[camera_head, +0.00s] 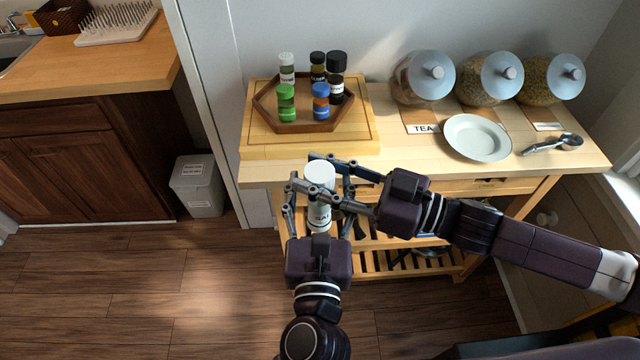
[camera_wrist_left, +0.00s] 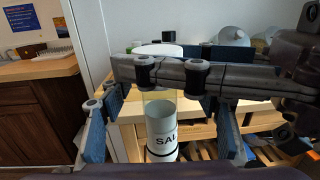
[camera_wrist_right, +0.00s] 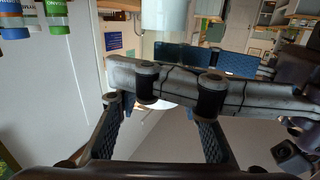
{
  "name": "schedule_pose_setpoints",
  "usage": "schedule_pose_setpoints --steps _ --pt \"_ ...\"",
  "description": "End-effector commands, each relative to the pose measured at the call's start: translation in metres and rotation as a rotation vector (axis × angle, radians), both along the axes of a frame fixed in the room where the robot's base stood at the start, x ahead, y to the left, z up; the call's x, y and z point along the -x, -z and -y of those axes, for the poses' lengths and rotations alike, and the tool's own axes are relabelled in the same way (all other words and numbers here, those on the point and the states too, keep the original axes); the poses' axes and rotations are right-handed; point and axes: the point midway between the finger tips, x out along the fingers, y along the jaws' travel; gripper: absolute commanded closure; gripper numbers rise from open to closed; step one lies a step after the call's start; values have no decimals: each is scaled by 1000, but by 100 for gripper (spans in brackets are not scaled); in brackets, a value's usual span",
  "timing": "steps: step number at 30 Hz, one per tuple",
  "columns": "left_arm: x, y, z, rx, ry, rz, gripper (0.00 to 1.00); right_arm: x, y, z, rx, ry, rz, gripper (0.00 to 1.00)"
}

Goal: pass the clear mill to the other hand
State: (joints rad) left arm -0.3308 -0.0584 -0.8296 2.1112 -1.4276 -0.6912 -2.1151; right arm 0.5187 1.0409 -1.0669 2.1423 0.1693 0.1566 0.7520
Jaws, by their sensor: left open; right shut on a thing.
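The clear mill (camera_head: 320,213) has a white cap and a white label with dark lettering. It is upright in front of the wooden cart; its labelled lower part also shows in the left wrist view (camera_wrist_left: 162,128). My right gripper (camera_head: 316,181) comes in from the right and is shut on the mill's upper part, below the cap. My left gripper (camera_head: 320,207) is below it, open, with one finger on each side of the mill's lower part. In the left wrist view, gaps show between those fingers and the mill. The right gripper's fingers hide part of the mill.
On the cart top (camera_head: 405,150), a hexagonal tray (camera_head: 262,108) with several spice jars sits on a cutting board (camera_head: 262,150). Several lidded glass jars, a plate (camera_head: 477,137) and a metal scoop (camera_head: 553,145) are to the right. A bin (camera_head: 198,187) stands left, with open floor in front.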

Motion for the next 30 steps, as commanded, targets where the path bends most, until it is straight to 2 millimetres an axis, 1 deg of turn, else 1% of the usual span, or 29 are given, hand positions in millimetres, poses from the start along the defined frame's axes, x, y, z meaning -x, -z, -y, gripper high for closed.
schedule_pose_setpoints --steps 1,2,15,16,17,18,21,22,30 --pt "0 0 0 0 0 0 43 0 -1 0 -1 -1 2 100" --pt "0 0 0 0 0 0 45 0 -1 0 -1 -1 2 100" --pt "1 0 0 0 1 1 93 0 -1 0 -1 -1 2 100" --pt "1 0 1 1 1 1 96 0 -1 0 -1 -1 2 100" --pt "1 -1 1 1 2 3 96 0 -1 0 -1 -1 2 62" --pt "1 -1 1 1 2 2 96 0 -1 0 -1 -1 2 57" --pt "0 -1 0 1 1 2 96 0 -1 0 -2 -1 1 46" --pt "0 -1 0 1 1 2 96 0 -1 0 -1 -1 0 45" --pt "0 -1 0 1 0 2 96 0 0 1 0 0 0 45"
